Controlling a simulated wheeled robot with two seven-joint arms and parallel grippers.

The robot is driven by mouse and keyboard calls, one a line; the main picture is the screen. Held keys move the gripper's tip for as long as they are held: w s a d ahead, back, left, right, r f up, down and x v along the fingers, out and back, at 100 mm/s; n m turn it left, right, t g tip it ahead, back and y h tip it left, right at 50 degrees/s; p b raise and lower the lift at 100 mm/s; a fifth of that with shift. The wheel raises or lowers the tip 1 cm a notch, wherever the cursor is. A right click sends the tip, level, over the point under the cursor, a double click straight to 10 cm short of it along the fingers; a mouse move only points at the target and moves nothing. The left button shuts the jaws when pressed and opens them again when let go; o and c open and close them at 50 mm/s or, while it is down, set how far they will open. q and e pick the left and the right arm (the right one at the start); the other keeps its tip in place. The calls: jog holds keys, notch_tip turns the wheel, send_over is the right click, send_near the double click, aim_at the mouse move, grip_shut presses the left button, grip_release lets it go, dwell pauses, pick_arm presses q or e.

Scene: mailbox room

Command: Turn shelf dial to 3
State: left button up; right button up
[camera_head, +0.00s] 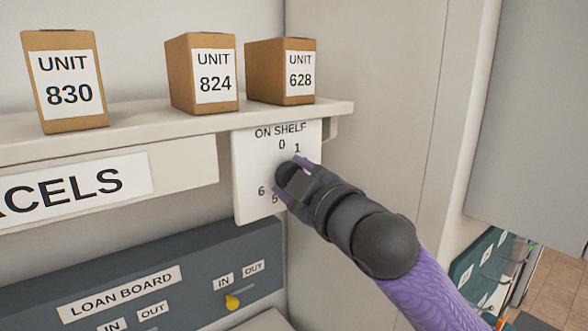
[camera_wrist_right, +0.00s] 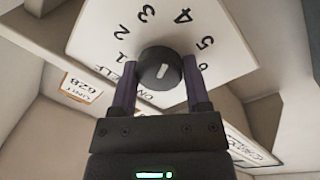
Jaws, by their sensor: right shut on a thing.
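The shelf dial is a dark round knob (camera_head: 288,175) on a white panel (camera_head: 246,160) headed "ON SHELF", below the shelf. My right gripper (camera_head: 290,176) is shut on the knob. In the head view 0, 1, 5 and 6 show; my gripper hides the rest. In the right wrist view the knob (camera_wrist_right: 160,69) sits between the two purple fingers of my right gripper (camera_wrist_right: 159,78), with 1 to 6 around it. A short white mark on the knob lies nearly upright there; I cannot tell which number it points at. My left gripper is out of view.
Boxes for unit 830 (camera_head: 65,82), unit 824 (camera_head: 202,74) and unit 628 (camera_head: 281,71) stand on the shelf (camera_head: 140,125). A dark loan board (camera_head: 190,300) with a yellow knob (camera_head: 233,302) is below. A plain wall is right of the panel.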

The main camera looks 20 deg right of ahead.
jog(key=shift+n+y+p, duration=0.5)
jog(key=shift+n+p, duration=1.25)
jog(key=shift+n, duration=2.05)
jog(key=o, duration=1.3)
jog(key=p+v, duration=0.1)
jog(key=v, duration=0.9)
